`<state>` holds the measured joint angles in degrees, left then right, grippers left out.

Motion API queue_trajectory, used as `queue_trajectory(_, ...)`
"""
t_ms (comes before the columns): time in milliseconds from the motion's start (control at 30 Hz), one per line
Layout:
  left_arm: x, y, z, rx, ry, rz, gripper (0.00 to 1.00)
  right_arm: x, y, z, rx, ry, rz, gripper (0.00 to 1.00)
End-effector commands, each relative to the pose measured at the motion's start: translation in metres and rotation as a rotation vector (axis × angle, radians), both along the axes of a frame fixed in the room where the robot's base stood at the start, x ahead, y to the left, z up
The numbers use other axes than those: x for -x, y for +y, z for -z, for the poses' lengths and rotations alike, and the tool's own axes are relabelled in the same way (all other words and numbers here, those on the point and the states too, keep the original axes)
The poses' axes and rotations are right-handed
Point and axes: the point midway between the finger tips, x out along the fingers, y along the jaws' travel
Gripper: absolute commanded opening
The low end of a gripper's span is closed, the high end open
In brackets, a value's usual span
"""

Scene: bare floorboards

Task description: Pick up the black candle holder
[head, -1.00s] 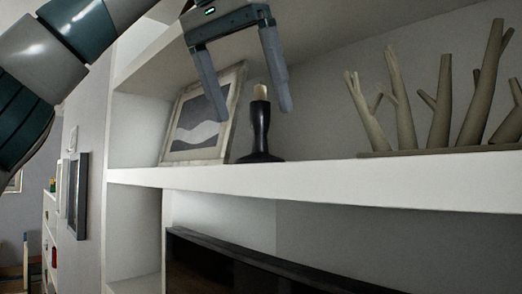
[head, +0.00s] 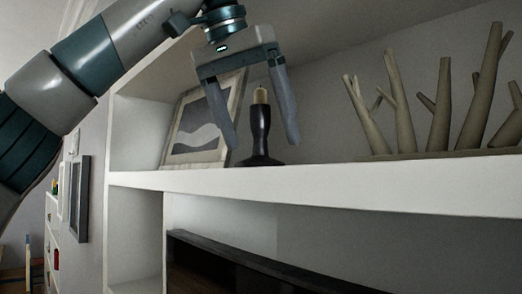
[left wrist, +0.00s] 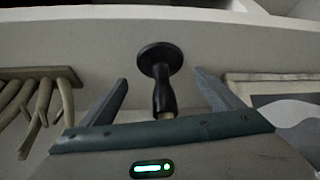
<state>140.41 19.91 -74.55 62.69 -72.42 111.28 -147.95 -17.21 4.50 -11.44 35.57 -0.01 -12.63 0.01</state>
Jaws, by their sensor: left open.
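The black candle holder (head: 260,132) stands upright on the white shelf, with a short pale candle (head: 261,96) in its top. My left gripper (head: 265,143) is open, fingers pointing down, with one finger on each side of the holder in the head view. In the left wrist view the holder (left wrist: 163,80) shows between the two open fingers (left wrist: 166,76), its round base farther off and its top close to the palm. I cannot tell whether a finger touches it. My right gripper is not in view.
A framed picture (head: 196,135) leans at the left behind the holder, close to one finger. A branch-like sculpture (head: 440,115) stands to the right on the white shelf (head: 330,187). A dark screen (head: 260,268) sits below. Shelf between holder and sculpture is clear.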

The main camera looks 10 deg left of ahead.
Motion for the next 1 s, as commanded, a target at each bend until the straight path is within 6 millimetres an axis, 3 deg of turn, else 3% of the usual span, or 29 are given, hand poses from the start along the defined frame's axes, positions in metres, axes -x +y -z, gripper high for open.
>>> queue_trajectory(300,-0.014,-0.004,0.024,0.000,0.000,-0.001,0.86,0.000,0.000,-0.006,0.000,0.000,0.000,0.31)
queue_trajectory(767,-0.014,-0.004,0.024,0.001,-0.001,-0.001,0.86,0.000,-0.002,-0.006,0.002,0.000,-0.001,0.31)
queue_trajectory(1000,-0.014,-0.004,0.024,0.001,-0.001,-0.001,0.28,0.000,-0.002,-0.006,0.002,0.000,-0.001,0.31)
